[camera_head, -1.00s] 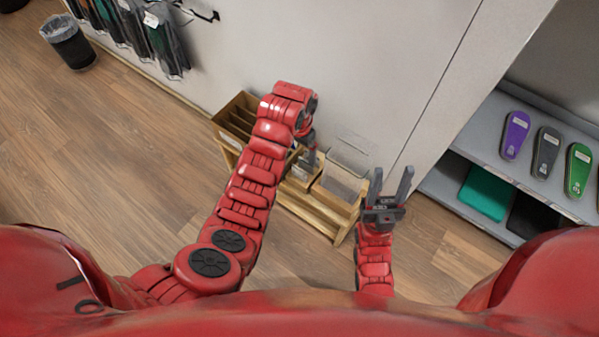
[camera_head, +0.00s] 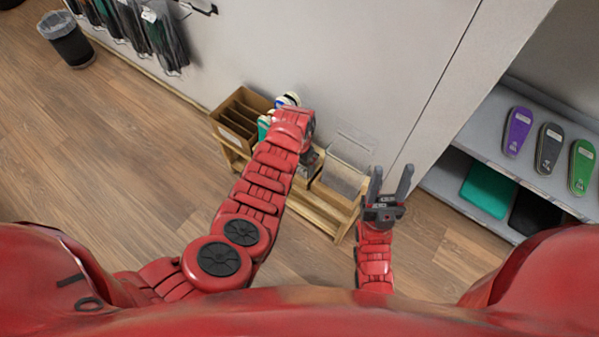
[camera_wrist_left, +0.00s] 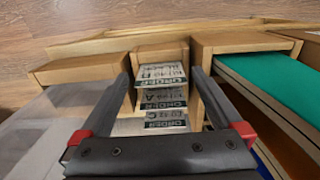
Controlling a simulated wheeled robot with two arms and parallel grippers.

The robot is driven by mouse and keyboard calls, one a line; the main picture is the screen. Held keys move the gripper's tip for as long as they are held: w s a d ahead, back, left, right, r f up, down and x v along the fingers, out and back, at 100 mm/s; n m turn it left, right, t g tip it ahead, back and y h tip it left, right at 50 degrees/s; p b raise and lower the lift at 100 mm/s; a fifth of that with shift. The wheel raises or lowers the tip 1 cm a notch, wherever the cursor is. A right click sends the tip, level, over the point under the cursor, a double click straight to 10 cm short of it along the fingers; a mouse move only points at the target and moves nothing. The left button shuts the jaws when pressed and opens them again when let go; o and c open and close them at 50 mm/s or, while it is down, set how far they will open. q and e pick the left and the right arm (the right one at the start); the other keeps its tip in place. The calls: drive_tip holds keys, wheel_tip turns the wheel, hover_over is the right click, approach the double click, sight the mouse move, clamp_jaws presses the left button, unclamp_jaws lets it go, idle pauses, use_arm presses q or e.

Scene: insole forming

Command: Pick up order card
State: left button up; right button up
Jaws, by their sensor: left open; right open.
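Several order cards (camera_wrist_left: 162,97), white with dark print, stand one behind another in a narrow wooden slot (camera_wrist_left: 160,50) in the left wrist view. My left gripper (camera_wrist_left: 160,70) is open, with one finger on each side of the cards. I cannot tell whether the fingers touch them. In the head view my left gripper (camera_head: 308,160) is over the wooden organizer (camera_head: 335,212), mostly hidden by its own wrist, and the cards are hidden there. My right gripper (camera_head: 390,185) is open and empty, fingers pointing up, at the right end of the organizer.
A clear bin (camera_head: 345,175) is at the organizer's right end. A wall stands behind. A shelf (camera_head: 475,150) with insoles is at the right.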

sight(299, 172)
use_arm(q)
drive_tip(key=shift+w+f, duration=0.1)
drive_tip(key=shift+f, duration=0.35)
drive_tip(key=shift+f+b, duration=0.7)
drive_tip(key=shift+f, duration=0.3)
drive_tip(key=c, duration=1.2)
